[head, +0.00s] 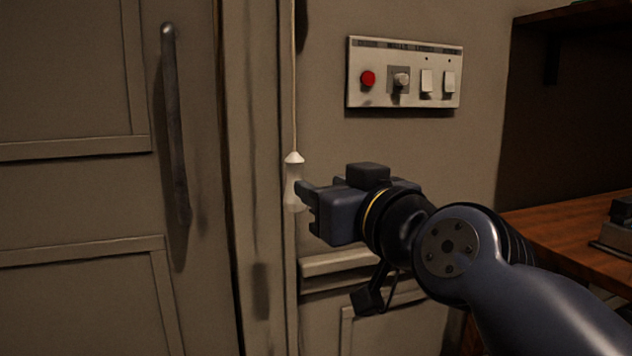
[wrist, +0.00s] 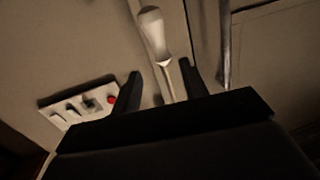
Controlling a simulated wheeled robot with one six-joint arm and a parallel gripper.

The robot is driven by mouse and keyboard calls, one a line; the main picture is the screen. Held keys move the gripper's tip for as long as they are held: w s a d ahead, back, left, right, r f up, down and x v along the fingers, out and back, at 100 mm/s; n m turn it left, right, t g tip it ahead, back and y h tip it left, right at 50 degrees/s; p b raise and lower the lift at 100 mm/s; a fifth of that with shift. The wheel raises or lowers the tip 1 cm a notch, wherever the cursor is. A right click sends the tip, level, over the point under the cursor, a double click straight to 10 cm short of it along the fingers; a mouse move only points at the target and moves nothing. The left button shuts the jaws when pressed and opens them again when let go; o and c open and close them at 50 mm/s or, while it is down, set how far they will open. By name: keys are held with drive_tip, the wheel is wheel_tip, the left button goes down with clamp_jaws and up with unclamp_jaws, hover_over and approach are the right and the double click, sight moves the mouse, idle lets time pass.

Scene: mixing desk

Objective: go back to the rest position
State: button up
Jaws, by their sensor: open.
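My gripper (head: 306,207) is in the middle of the head view, pointing left toward the wall beside the door. Its jaws are open. A white pull-cord handle (head: 293,172) hangs on a thin cord right at the fingertips, partly hidden by them. In the wrist view, the handle (wrist: 154,34) shows beyond and between the two dark fingers (wrist: 160,84), with the cord running down the picture between them. I cannot tell whether either finger touches it.
A switch panel (head: 404,75) with a red button (head: 368,79), a knob and two switches is on the wall above my gripper. A door (head: 75,200) with a long handle (head: 174,130) is at the left. A wooden desk (head: 570,235) is at the right.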

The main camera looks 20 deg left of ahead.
sight(298, 173)
drive_tip(key=shift+s+d, duration=0.2)
drive_tip(key=shift+w, duration=0.1)
drive_tip(key=x, duration=1)
drive_tip(key=shift+w+a, duration=0.25)
drive_tip(key=shift+a, duration=0.1)
drive_tip(key=shift+s+d, duration=0.1)
